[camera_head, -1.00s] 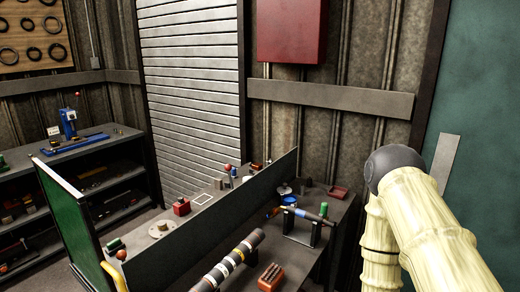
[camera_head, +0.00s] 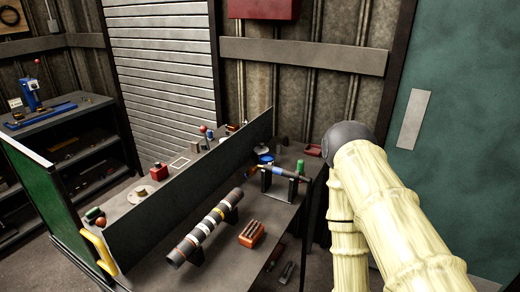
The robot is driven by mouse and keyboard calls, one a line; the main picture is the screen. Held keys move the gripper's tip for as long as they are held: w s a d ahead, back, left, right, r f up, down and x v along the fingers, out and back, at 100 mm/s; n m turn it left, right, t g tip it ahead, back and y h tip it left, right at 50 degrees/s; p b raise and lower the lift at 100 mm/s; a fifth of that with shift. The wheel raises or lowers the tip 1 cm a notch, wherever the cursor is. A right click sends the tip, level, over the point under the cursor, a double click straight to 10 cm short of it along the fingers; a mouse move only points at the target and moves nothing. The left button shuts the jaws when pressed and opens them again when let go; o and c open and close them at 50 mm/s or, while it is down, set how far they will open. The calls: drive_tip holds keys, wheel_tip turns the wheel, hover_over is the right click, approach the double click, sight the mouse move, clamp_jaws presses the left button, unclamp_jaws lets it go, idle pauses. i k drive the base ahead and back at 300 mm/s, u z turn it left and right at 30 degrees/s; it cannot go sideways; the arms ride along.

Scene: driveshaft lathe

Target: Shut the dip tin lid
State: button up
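A banded shaft (camera_head: 212,222) lies on supports in front, and a thinner shaft (camera_head: 285,172) rests on a stand near the tin. The dark panel (camera_head: 190,190) divides the bench.

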sight(262, 150)
drive_tip(key=z, duration=2.05)
drive_tip(key=i, duration=1.55)
drive_tip(key=u, duration=2.6)
